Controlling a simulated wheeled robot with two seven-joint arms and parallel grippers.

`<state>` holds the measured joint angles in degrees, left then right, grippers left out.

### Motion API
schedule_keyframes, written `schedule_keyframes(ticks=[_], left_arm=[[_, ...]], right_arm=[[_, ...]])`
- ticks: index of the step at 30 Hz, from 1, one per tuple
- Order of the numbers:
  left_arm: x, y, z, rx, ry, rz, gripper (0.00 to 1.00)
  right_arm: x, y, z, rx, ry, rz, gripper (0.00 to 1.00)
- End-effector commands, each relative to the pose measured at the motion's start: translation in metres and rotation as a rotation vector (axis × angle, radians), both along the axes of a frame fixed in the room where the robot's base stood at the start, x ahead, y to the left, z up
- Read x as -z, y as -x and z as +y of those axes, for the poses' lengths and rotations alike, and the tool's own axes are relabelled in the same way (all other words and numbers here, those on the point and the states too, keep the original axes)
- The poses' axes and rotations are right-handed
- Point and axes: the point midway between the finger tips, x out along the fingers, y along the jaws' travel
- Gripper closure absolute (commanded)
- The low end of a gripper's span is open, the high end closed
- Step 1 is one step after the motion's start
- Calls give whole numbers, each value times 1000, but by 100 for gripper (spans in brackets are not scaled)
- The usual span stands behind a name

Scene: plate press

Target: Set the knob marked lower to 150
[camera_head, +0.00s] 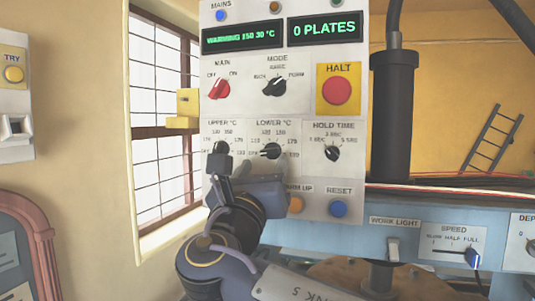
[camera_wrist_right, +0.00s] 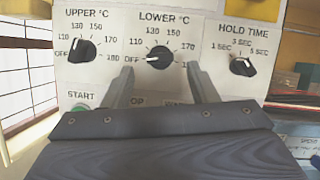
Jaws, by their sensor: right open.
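The knob marked lower (camera_head: 271,151) is black, on the white control panel, under "LOWER °C". In the right wrist view the lower knob (camera_wrist_right: 159,57) has its white mark pointing left, at OFF; the 150 label is at the dial's upper right. My right gripper (camera_head: 248,171) is in front of the panel, below and left of the lower knob. In the right wrist view my right gripper (camera_wrist_right: 162,80) is open, its two fingers below the knob on either side. It looks empty and apart from the knob. My left gripper is not in view.
The upper knob (camera_wrist_right: 82,51) is close on the left, the hold time knob (camera_wrist_right: 243,66) on the right. Below are the orange warm-up button (camera_head: 296,204) and blue reset button (camera_head: 338,208). A red HALT button (camera_head: 337,90) and a dark press column (camera_head: 392,115) stand right.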

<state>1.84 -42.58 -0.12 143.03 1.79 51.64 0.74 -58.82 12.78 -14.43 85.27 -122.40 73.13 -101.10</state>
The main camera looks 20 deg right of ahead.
Motion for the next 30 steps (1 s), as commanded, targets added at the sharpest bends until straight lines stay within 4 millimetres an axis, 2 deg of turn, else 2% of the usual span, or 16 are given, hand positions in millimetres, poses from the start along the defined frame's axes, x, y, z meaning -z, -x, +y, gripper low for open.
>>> schedule_keyframes(ticks=[6,17,27,30], left_arm=[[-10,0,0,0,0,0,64],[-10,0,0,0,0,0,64],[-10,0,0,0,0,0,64],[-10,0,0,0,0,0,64]], right_arm=[[-11,-21,-13,2,-2,0,47],[-12,-26,-15,-1,-2,0,49],[-12,-25,-15,-1,-2,0,92],[-12,-25,-15,-1,-4,-1,92]])
